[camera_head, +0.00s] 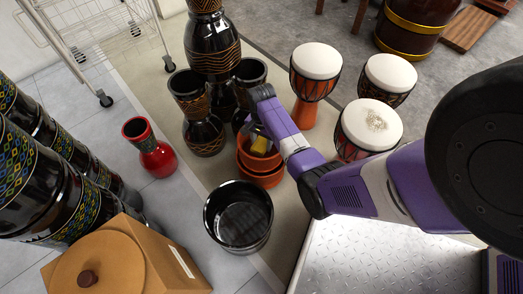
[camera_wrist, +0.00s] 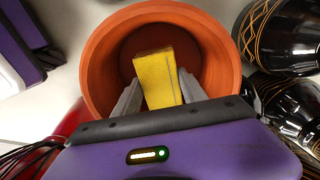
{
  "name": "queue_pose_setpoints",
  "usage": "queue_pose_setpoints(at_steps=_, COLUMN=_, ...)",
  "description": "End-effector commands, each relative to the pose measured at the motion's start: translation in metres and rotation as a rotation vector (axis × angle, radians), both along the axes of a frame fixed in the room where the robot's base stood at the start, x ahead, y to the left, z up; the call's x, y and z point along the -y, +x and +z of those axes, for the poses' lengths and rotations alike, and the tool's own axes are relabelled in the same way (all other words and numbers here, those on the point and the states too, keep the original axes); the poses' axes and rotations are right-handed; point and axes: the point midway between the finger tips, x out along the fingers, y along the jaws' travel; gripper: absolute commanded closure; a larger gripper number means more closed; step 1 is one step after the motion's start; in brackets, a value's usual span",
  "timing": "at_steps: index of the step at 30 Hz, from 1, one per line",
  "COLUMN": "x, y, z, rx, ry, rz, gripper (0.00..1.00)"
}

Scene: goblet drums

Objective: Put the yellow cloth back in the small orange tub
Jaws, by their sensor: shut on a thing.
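The yellow cloth (camera_wrist: 154,76) is a flat yellow block shape held between the two grey fingers of my gripper (camera_wrist: 156,97). The small orange tub (camera_wrist: 104,62) is round, and in the wrist view the cloth and fingertips show inside its rim outline. I cannot tell how deep they are. In the head view the tub (camera_head: 257,162) is at the middle, with a strip of the cloth (camera_head: 261,145) at its opening. My gripper (camera_head: 257,140) is over the tub there, its fingers partly hidden by my arm.
A black bowl (camera_head: 238,215) stands in front of the tub. Dark patterned drums (camera_head: 204,128) stand close behind and left. White-topped goblet drums (camera_head: 317,62) stand to the right. A red vase (camera_head: 151,150) is at the left. A metal plate (camera_head: 385,262) lies at the lower right.

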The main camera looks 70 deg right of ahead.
Motion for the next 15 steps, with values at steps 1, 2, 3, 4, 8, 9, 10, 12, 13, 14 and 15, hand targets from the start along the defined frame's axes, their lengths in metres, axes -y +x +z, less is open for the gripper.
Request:
queue_pose_setpoints(at_steps=1, x=0.000, y=0.000, z=-0.004, rx=0.000, ry=0.000, rz=0.000, gripper=0.89)
queue_pose_setpoints(at_steps=2, x=0.000, y=0.000, z=-0.006, rx=0.000, ry=0.000, rz=0.000, gripper=0.89)
queue_pose_setpoints(at_steps=3, x=0.000, y=0.000, z=-0.011, rx=-0.001, ry=0.001, rz=0.000, gripper=0.89)
queue_pose_setpoints(at_steps=4, x=0.000, y=0.000, z=-0.015, rx=-0.001, ry=0.001, rz=0.000, gripper=0.89)
queue_pose_setpoints(at_steps=8, x=0.000, y=0.000, z=-0.036, rx=-0.001, ry=0.001, rz=0.000, gripper=0.89)
queue_pose_setpoints(at_steps=9, x=0.000, y=0.000, z=-0.041, rx=-0.001, ry=0.001, rz=0.000, gripper=0.89)
queue_pose_setpoints(at_steps=10, x=0.000, y=0.000, z=-0.043, rx=0.000, ry=0.001, rz=0.000, gripper=0.89)
queue_pose_setpoints(at_steps=12, x=0.000, y=0.001, z=-0.043, rx=0.001, ry=0.000, rz=0.000, gripper=0.89)
queue_pose_setpoints(at_steps=13, x=0.000, y=0.001, z=-0.043, rx=0.001, ry=0.000, rz=0.000, gripper=0.89)
queue_pose_setpoints(at_steps=14, x=0.000, y=0.001, z=-0.042, rx=0.002, ry=-0.001, rz=0.000, gripper=0.89)
queue_pose_setpoints(at_steps=15, x=0.000, y=0.001, z=-0.042, rx=0.001, ry=0.000, rz=0.000, gripper=0.89)
